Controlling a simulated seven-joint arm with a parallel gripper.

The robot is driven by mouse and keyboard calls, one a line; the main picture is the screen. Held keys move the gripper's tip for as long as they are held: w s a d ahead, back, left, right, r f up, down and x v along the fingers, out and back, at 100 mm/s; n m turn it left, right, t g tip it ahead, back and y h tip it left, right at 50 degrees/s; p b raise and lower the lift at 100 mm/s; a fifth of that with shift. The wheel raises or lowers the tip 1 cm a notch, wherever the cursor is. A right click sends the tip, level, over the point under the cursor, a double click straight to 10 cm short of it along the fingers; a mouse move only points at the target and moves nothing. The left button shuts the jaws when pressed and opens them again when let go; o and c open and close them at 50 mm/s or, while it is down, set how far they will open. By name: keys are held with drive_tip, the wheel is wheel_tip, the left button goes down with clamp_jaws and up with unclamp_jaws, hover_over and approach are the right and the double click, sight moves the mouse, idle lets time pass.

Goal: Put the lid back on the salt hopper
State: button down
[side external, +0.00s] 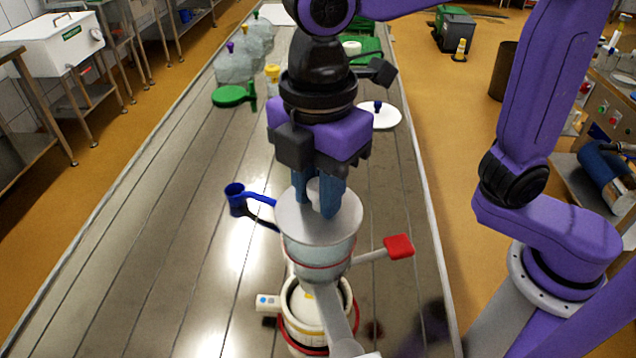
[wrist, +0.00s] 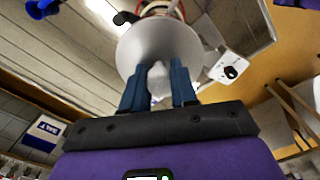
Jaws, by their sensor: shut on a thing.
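The lid (side external: 290,217) is a pale grey-white disc with a knob in its middle. My gripper (side external: 320,203) points down, its blue fingers closed on that knob. In the wrist view my gripper (wrist: 158,88) has a finger on each side of the pale knob, with the lid (wrist: 165,45) spread beyond it. The salt hopper (side external: 318,254) is a translucent tapered vessel with a red line, directly below the lid. The lid looks roughly level and over the hopper's mouth. It hides the mouth, and I cannot tell whether lid and rim touch.
A red-tipped handle (side external: 398,247) sticks out right of the hopper. A white bucket (side external: 318,312) stands below. A blue cup (side external: 235,198) with a handle is left. A white lid (side external: 384,118) and a green lid (side external: 230,96) lie farther back. The table's left middle is clear.

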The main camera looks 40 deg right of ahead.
drive_tip(key=shift+c, duration=1.6)
unclamp_jaws()
drive_tip(key=shift+r, duration=0.1)
drive_tip(key=shift+r, duration=3.4)
clamp_jaws()
